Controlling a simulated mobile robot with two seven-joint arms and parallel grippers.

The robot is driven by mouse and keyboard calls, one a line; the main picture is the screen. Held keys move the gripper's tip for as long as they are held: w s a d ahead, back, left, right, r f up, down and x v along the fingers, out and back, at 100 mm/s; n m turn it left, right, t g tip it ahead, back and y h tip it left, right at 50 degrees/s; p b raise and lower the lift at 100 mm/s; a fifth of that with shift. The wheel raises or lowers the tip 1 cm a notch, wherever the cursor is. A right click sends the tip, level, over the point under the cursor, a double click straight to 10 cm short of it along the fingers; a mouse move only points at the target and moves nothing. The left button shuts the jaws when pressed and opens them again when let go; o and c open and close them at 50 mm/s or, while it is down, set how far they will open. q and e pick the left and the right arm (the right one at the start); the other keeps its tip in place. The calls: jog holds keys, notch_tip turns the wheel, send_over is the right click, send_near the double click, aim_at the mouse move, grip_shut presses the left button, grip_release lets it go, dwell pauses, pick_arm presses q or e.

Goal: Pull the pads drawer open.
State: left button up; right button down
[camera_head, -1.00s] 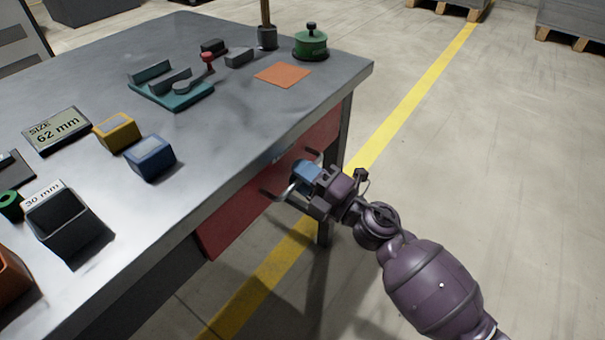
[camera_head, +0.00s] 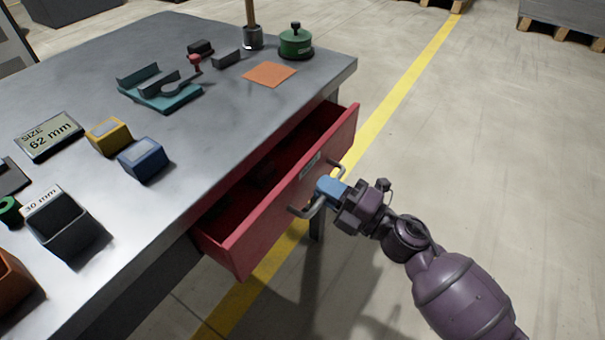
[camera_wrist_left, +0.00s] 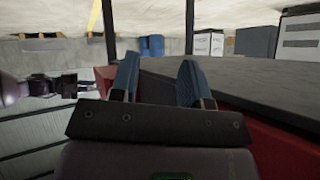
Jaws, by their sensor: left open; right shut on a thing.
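The red pads drawer (camera_head: 290,207) stands partly pulled out from under the front edge of the grey table. Its inside shows, dark, with a small dark thing in it that I cannot make out. A grey bar handle (camera_head: 307,211) is on its front. My right gripper (camera_head: 330,190) is shut on the handle, its blue fingers around the bar. My left gripper is outside the head view. In the left wrist view its two blue fingers (camera_wrist_left: 160,82) stand apart with nothing between them.
The table top (camera_head: 230,120) carries a blue bin (camera_head: 143,160), a yellow bin (camera_head: 108,137), a black bin (camera_head: 62,222), a size display (camera_head: 49,137), a teal fixture (camera_head: 160,95), an orange mat (camera_head: 269,75) and a green round pot (camera_head: 295,43). The floor to the right is clear.

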pick_arm(q)
jog(key=shift+a+r+g+p, duration=0.15)
jog(key=shift+g+p, duration=0.15)
jog(key=shift+p, duration=0.45)
pick_arm(e)
jog(key=r+v, duration=0.2)
jog(key=v, duration=1.2)
jog(key=shift+s+d+r, duration=0.35)
jog(key=shift+d, duration=0.05)
jog(key=c, duration=1.2)
grip_release()
pick_arm(q)
jog(key=shift+s+a+p, duration=0.1)
jog(key=shift+s+p, duration=0.3)
jog(key=shift+p, duration=0.05)
pick_arm(e)
jog(key=shift+v, duration=5.45)
pick_arm(q)
jog(key=shift+w+r, duration=0.15)
jog(key=shift+w, duration=0.15)
